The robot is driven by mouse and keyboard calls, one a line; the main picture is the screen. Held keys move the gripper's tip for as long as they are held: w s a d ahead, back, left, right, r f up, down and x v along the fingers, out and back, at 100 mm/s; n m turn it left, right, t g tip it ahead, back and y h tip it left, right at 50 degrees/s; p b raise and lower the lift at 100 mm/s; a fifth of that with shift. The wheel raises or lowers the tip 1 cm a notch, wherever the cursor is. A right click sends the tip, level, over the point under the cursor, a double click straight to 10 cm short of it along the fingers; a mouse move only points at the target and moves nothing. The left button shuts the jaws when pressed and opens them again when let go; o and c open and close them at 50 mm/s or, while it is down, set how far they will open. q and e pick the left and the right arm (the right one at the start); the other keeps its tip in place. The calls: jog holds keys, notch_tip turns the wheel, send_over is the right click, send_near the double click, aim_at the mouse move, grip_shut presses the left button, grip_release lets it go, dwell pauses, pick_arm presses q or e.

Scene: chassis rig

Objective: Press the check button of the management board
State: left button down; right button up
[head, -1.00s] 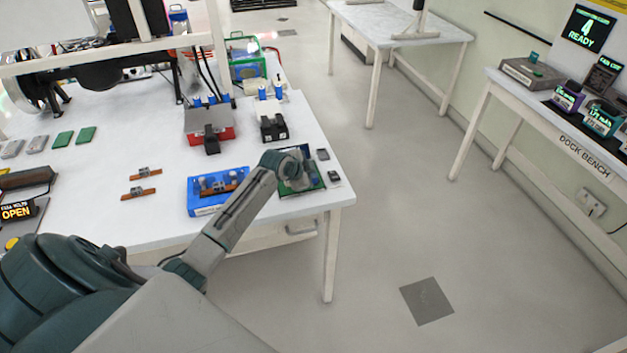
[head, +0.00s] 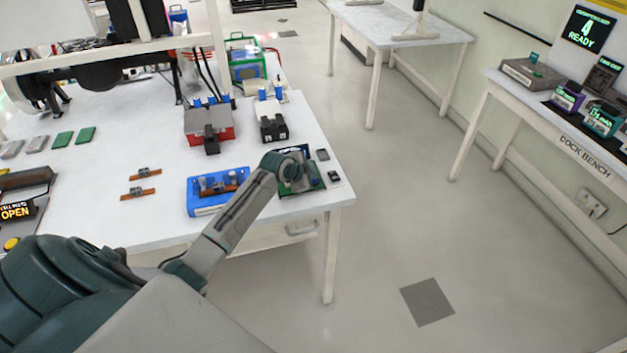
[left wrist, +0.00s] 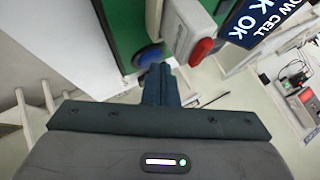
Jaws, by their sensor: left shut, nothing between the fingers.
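The management board is a green board (head: 310,181) at the right front corner of the white workbench in the head view, partly hidden by my left wrist. In the left wrist view its green face (left wrist: 122,25) carries a round blue button (left wrist: 148,54), which I take to be the check button. My left gripper (left wrist: 158,70) is shut and empty, its fingertips right at the button's lower edge. I cannot tell whether they touch it. A grey part with a red end (left wrist: 203,50) stands right of the button. My right gripper is not in view.
A dark sign with OK lettering (left wrist: 262,20) is at the upper right in the left wrist view. A blue tray (head: 203,208) sits left of the board. Black and red devices stand behind it. The floor right of the bench is clear up to the dock bench (head: 560,135).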

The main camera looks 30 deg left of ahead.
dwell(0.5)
pick_arm(q)
jog(key=shift+r+p, duration=0.65)
jog(key=shift+p, duration=0.05)
jog(key=shift+r, duration=0.1)
jog(key=shift+r+p, duration=0.25)
jog(key=shift+p, duration=0.05)
notch_tip(320, 180, up, 5)
jog(key=p, duration=0.3)
jog(key=shift+f+p, duration=0.2)
jog(key=shift+p, duration=0.2)
jog(key=shift+f, duration=0.1)
